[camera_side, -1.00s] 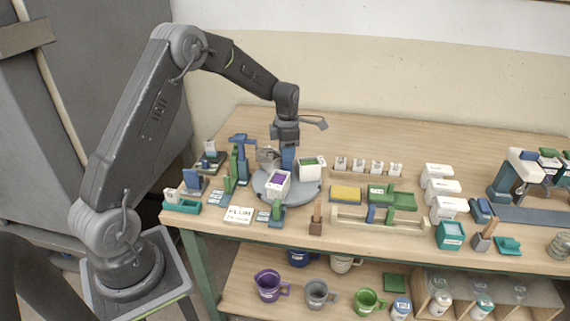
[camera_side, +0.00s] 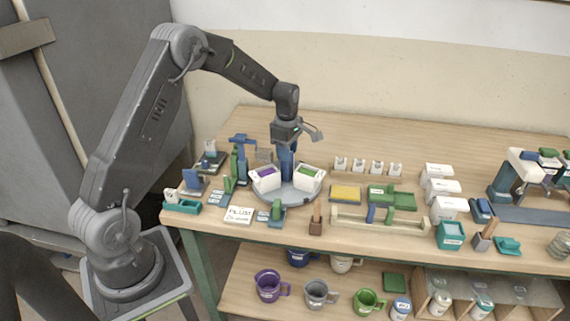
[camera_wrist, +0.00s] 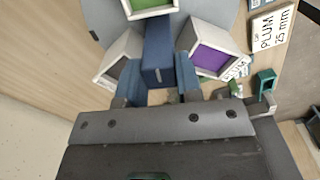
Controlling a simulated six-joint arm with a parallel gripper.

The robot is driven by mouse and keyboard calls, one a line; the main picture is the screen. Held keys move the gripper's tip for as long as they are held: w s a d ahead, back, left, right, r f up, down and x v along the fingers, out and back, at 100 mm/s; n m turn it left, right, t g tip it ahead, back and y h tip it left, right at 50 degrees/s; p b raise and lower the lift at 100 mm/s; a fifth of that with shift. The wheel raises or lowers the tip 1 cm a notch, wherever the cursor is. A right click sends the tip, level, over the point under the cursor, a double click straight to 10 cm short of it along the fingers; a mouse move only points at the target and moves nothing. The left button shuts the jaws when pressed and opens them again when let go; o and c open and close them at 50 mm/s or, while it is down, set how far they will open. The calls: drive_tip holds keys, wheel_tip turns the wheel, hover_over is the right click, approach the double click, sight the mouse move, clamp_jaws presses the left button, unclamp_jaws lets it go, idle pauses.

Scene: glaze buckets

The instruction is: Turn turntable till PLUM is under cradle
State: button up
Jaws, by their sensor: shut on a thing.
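My gripper (camera_side: 287,150) points down and is shut on the blue post (camera_wrist: 158,50) at the middle of the grey turntable (camera_side: 290,199). The wrist view shows its fingers (camera_wrist: 160,78) on either side of the post. White buckets stand around the post. The purple-filled bucket (camera_side: 265,178) is at the left front and also shows at right in the wrist view (camera_wrist: 211,57). The green-filled bucket (camera_side: 309,178) is at the right. A grey-filled bucket (camera_wrist: 120,62) is mostly hidden behind in the side view. A blue-topped stand (camera_side: 242,140), possibly the cradle, rises left of the turntable.
A card reading PLUM 25 mm (camera_side: 239,215) lies in front of the turntable. Small green and blue fixtures crowd the left. A yellow pad (camera_side: 345,195) and a cream rail (camera_side: 375,222) lie to the right. Mugs stand on the lower shelf. The bench behind is clear.

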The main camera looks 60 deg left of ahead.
drive_tip(key=shift+m, duration=0.4)
drive_tip(key=m, duration=0.3)
drive_tip(key=shift+m, duration=0.4)
drive_tip(key=m, duration=0.3)
drive_tip(key=shift+m, duration=0.3)
drive_tip(key=o, duration=0.9)
drive_tip(key=shift+o, duration=0.2)
wheel_tip(320, 180, up, 7)
drive_tip(key=shift+f, duration=0.1)
